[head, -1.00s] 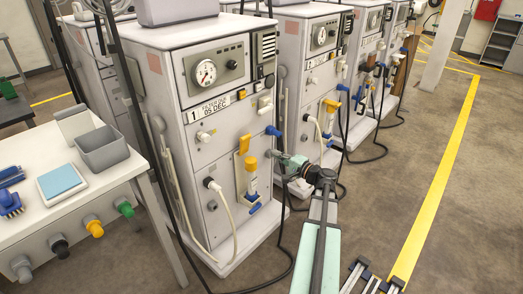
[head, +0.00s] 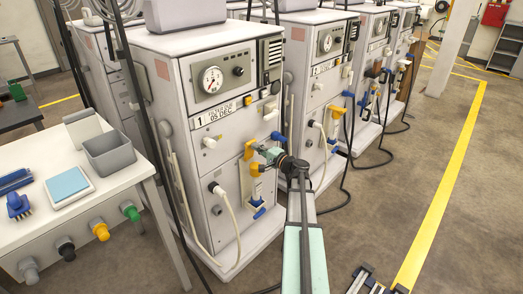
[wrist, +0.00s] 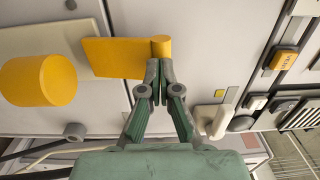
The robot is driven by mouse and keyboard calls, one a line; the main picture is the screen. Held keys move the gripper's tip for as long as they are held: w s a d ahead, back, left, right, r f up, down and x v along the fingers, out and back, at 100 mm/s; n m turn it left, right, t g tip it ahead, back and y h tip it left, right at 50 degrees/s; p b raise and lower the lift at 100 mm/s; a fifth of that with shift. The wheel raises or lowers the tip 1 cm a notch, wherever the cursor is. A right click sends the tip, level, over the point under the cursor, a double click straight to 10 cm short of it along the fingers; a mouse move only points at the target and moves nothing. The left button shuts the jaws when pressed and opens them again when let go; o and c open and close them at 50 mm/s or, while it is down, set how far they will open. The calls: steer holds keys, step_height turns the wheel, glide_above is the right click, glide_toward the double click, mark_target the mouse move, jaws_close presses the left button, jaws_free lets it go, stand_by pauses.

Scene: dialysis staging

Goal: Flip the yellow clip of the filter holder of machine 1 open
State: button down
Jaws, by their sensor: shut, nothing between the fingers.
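The yellow clip (head: 248,149) is on the front of machine 1 (head: 205,141), above the yellow cap (head: 255,170) of the filter holder. In the wrist view the clip (wrist: 113,57) is a flat yellow plate with a round bar at its right end, and the yellow cap (wrist: 38,80) is apart from it at left. My gripper (head: 259,152) is at the clip's right side in the head view. In the wrist view my gripper (wrist: 154,68) is shut and empty, its fingertips at the lower edge of the round bar. I cannot tell whether they touch.
A blue fitting (head: 277,136) sticks out just above my gripper. A white hose (head: 233,209) loops from the front of machine 1. A side table (head: 110,178) with a grey bin (head: 109,153) stands at left. Open floor lies at right.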

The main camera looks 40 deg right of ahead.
stand_by(0.3)
steer(key=shift+w+r+b, duration=0.25)
steer(key=shift+w+b, duration=0.1)
steer(key=shift+w, duration=0.2)
steer(key=shift+w+r+b, duration=0.2)
steer(key=shift+w+b, duration=0.15)
steer(key=shift+w, duration=0.15)
